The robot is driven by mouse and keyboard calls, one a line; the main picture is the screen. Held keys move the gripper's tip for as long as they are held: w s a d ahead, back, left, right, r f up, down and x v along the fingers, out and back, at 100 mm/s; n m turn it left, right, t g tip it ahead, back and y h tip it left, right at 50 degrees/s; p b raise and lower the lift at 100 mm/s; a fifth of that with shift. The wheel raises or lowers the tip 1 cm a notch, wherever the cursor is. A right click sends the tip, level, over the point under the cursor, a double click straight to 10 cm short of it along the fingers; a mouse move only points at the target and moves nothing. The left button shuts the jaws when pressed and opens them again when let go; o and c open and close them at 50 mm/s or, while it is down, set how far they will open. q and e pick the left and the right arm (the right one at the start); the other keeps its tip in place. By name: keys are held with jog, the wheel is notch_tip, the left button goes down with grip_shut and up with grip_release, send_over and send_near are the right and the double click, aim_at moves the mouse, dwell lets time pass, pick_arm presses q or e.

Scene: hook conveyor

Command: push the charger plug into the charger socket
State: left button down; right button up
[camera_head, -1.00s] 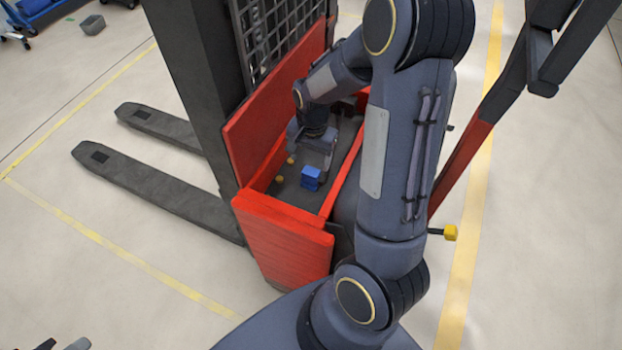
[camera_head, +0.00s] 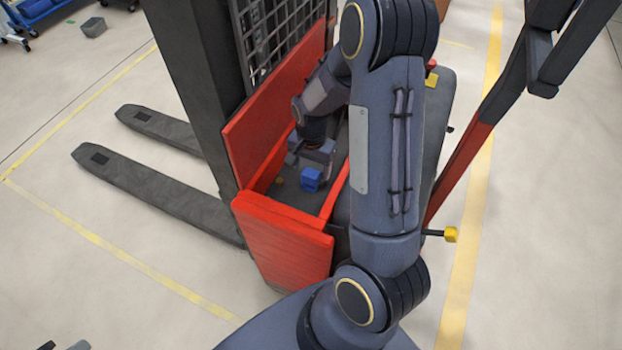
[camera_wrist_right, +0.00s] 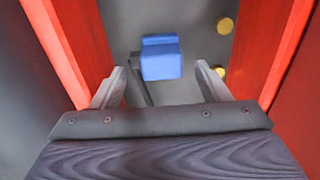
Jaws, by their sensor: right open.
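A blue block (camera_head: 311,179), seemingly the charger plug, sits in the open red-walled compartment of the truck. In the right wrist view the blue block (camera_wrist_right: 161,60) shows two stepped parts; I cannot tell whether one is the socket. Two grey tips at the lower left edge of the head view look like my left gripper (camera_head: 63,345); the rest is cut off.
Red walls (camera_head: 284,245) enclose the compartment closely. Yellow round knobs (camera_wrist_right: 219,72) stand on its dark floor, right of the block in the wrist view. The dark mast (camera_head: 195,80) rises beside it. The forks (camera_head: 150,190) extend left over open floor.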

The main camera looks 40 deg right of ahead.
aim_at(311, 173)
jog(key=shift+w+f, duration=0.1)
jog(key=shift+f, duration=2.5)
jog(key=shift+c, duration=0.3)
jog(key=c, duration=1)
